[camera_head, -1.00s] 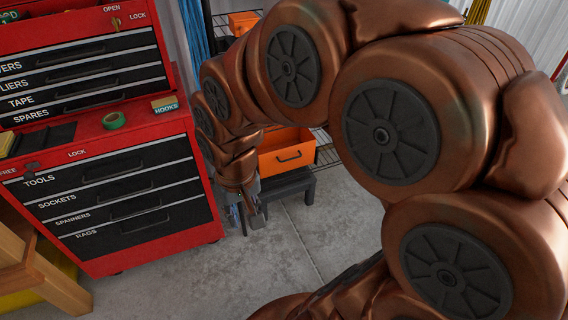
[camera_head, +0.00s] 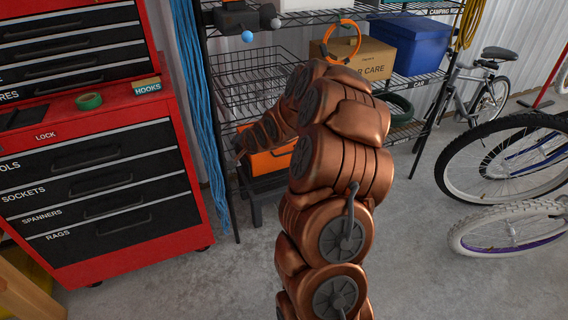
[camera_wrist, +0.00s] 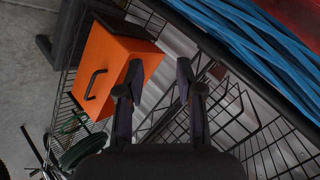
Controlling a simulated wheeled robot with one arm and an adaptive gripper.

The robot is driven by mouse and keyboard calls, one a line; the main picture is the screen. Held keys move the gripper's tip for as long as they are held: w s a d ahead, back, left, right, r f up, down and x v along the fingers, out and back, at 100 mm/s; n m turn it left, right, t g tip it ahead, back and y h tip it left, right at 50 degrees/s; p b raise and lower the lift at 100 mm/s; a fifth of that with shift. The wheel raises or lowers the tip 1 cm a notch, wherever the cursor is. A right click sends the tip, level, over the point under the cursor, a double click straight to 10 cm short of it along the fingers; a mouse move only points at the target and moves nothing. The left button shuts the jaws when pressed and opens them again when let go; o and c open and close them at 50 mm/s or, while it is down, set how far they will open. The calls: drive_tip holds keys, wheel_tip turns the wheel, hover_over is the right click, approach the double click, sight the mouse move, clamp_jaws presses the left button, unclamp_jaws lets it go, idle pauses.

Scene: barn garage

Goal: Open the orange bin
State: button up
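The orange bin (camera_head: 270,162) stands low by the wire shelf, partly hidden behind my arm in the head view. In the wrist view the orange bin (camera_wrist: 118,62) is at upper left, tilted in the picture, with a black handle (camera_wrist: 92,86) on its orange front. I cannot tell whether it is open. My gripper (camera_wrist: 158,72) has its two dark fingers apart with nothing between them. Its fingers overlap the bin's right side in the picture, and the handle lies left of them, apart from them. In the head view my gripper (camera_head: 238,145) is small, left of the bin.
A red tool cabinet (camera_head: 128,138) stands at left. Blue cords (camera_head: 196,90) hang beside the shelf. A wire basket (camera_head: 240,85), a cardboard box (camera_head: 365,60) and a blue box (camera_head: 410,45) are on the shelf. Bicycles (camera_head: 505,165) stand at right. The front floor (camera_head: 190,285) is clear.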

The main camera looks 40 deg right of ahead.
drive_tip(key=w+d+f+m+t+h+b, duration=0.15)
drive_tip(key=d+f+m+b, duration=0.25)
drive_tip(key=d+f, duration=0.55)
drive_tip(key=m+t+h+b, duration=0.2)
drive_tip(key=m+t+b, duration=0.1)
drive_tip(key=m+b, duration=0.15)
approach(284, 154)
drive_tip(key=w+f, duration=0.1)
drive_tip(key=w, duration=0.1)
drive_tip(key=shift+n, duration=0.35)
drive_tip(key=shift+d+b+x, duration=0.15)
drive_tip(key=shift+b+x, duration=0.25)
drive_tip(key=shift+x, duration=1.7)
drive_tip(key=shift+d+b+x, duration=0.15)
drive_tip(key=shift+b+x, duration=0.2)
drive_tip(key=shift+x, duration=1.7)
drive_tip(key=shift+r, duration=0.15)
clamp_jaws()
drive_tip(key=shift+s, duration=0.1)
